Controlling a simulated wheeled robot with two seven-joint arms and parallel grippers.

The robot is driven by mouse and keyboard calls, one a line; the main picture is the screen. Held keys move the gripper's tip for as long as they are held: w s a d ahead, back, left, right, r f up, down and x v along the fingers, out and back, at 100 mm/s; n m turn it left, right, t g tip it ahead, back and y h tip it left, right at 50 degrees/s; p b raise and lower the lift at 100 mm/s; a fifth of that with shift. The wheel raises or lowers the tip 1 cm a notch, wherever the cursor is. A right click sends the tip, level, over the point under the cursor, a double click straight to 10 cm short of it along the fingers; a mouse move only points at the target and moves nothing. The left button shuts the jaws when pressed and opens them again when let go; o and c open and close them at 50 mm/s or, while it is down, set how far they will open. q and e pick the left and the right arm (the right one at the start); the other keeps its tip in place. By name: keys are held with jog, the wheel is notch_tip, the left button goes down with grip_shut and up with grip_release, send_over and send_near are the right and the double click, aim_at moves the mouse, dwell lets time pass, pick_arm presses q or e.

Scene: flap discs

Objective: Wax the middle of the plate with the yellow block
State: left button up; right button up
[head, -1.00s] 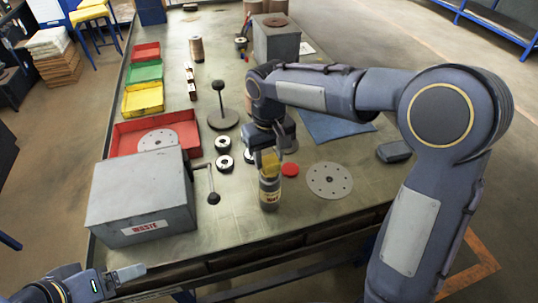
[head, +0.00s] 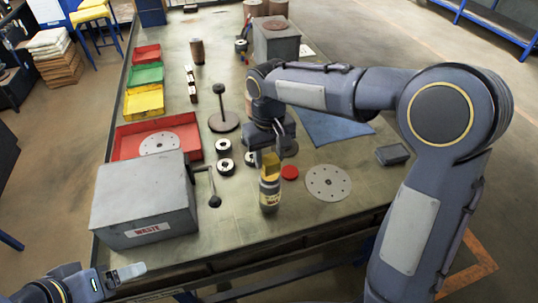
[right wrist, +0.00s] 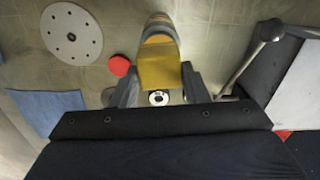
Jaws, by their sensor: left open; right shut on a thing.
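The yellow block (head: 271,166) is between the fingers of my right gripper (head: 272,156), which is shut on it. In the head view the block appears right at the top of a small labelled jar (head: 269,194); I cannot tell whether they touch. The right wrist view shows the block (right wrist: 160,65) between the fingers, with the jar (right wrist: 159,22) beyond its end. A grey round plate with holes (head: 328,183) lies flat on the bench, right of the jar, its middle uncovered. My left gripper (head: 131,272) is open and empty at the lower left, off the bench front.
A red lid (head: 290,172) lies between jar and plate. Black rings (head: 224,165) lie behind the jar. A grey WASTE box (head: 145,202) with a side lever (head: 213,190) stands left. A red tray (head: 188,127) holds another disc. A blue cloth (head: 335,128) lies behind the plate.

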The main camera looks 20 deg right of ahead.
aim_at(269, 157)
jog(key=shift+r+p, duration=1.95)
jog(key=shift+r, duration=0.6)
pick_arm(q)
notch_tip(269, 157, up, 4)
jog(key=shift+r, duration=0.2)
jog(key=shift+s, duration=0.1)
pick_arm(e)
jog(key=shift+s+f, duration=0.1)
